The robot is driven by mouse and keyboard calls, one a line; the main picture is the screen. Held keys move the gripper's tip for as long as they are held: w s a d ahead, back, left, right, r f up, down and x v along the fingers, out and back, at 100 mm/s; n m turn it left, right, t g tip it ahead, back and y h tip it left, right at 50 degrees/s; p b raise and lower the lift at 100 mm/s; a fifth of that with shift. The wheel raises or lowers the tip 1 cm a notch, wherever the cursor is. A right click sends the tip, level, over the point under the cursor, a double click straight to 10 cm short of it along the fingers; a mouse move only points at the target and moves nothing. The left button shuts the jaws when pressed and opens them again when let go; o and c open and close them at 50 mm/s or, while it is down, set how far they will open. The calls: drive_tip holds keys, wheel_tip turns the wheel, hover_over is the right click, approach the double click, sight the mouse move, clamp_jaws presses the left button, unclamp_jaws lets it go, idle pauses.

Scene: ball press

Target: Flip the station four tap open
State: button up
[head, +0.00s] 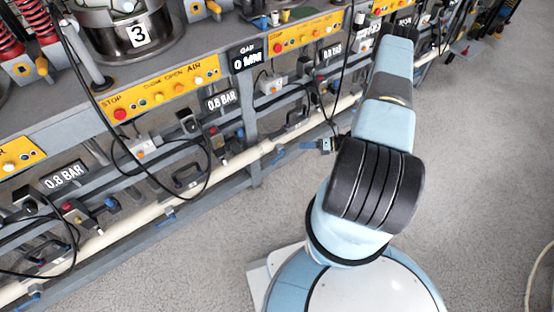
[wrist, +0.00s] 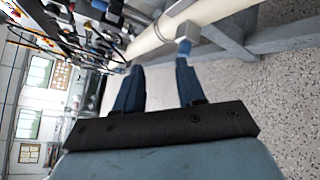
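In the wrist view my gripper (wrist: 159,68) is open, with two dark blue fingers apart and nothing between them. A blue tap handle (wrist: 184,47) with a grey fitting hangs from the white pipe (wrist: 205,15), just beyond the tip of the right finger. I cannot tell whether they touch. No station number shows on this tap. The white pipe (head: 235,163) carries blue handles (head: 278,155) below the bench; a number 3 marks one station.
Grey frame rails and a leg (head: 247,130) stand around the pipe. Black cables (head: 205,165) loop in front of it. Yellow control panels (head: 160,88) and pressure displays (head: 222,99) line the bench. The grey floor (head: 480,150) to the right is mostly clear.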

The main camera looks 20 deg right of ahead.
sight(277, 159)
drive_tip(key=s+a+f+m+t, duration=0.1)
drive_tip(key=s+f+m+t, duration=0.15)
drive_tip(key=f, duration=0.45)
drive_tip(key=shift+m+g, duration=0.35)
drive_tip(key=x, duration=1.3)
drive_tip(key=shift+a+f, duration=0.1)
drive_tip(key=shift+a, duration=0.05)
drive_tip(key=shift+c, duration=0.2)
clamp_jaws()
